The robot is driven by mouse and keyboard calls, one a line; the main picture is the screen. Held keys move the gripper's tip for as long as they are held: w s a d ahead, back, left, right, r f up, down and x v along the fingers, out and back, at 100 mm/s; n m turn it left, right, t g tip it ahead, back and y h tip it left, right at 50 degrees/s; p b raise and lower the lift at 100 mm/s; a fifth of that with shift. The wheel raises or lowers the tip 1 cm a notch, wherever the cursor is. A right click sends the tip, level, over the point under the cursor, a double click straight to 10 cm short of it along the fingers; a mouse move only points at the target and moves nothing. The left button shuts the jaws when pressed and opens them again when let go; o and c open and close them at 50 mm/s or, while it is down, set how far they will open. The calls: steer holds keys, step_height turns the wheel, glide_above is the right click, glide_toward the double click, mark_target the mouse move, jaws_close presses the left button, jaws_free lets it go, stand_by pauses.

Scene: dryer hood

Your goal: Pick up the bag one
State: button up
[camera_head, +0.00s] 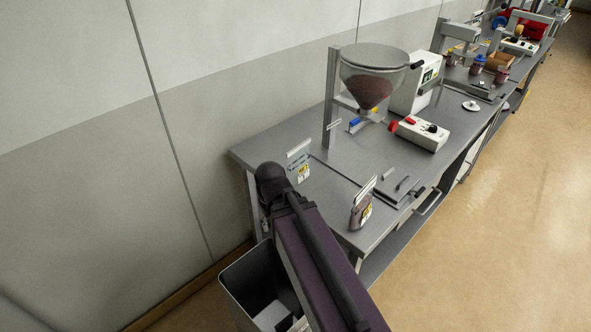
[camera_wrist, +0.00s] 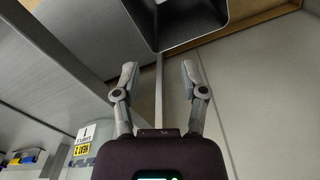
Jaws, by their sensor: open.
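One bag (camera_head: 362,207) has dark contents and stands near the front corner. The other bag (camera_head: 299,162) looks pale and stands further left by the wall side. I cannot read which is bag one there. In the wrist view, a white and yellow label (camera_wrist: 84,138) with a 1 shows at lower left, outside my fingers; I cannot tell which bag it belongs to. My gripper (camera_wrist: 160,74) is open with nothing between its fingers. In the head view my gripper cannot be made out.
A grey bin (camera_head: 245,285) stands on the floor below the bench (camera_head: 240,155) end. A hopper (camera_head: 372,75) on a stand, a white box device (camera_head: 415,85) and a keypad unit (camera_head: 422,132) stand further along. Open floor (camera_head: 500,240) lies at right.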

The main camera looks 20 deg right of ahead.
mark_target(299, 146)
steer(key=w+d+r+m+p, duration=0.6)
steer(key=w+d+r+p, duration=0.2)
steer(key=w+r+p, duration=0.2)
steer(key=w+d+r+m+p, duration=0.6)
steer(key=w+d+r+p, duration=0.2)
steer(key=w+r+p, duration=0.2)
step_height(299, 146, up, 2)
steer(key=shift+r+m+p, duration=0.1)
steer(key=shift+m+p, duration=0.2)
steer(key=shift+p, duration=0.6)
steer(key=shift+w, duration=0.1)
step_height(299, 146, down, 9)
steer(key=b, duration=0.8)
steer(key=shift+r+b, duration=0.1)
steer(key=shift+b, duration=0.2)
steer(key=shift+w+d+f+b, duration=0.1)
steer(key=shift+f+b, duration=1.2)
steer(key=shift+w+d+f+b, duration=0.1)
steer(key=shift+f+b, duration=1.2)
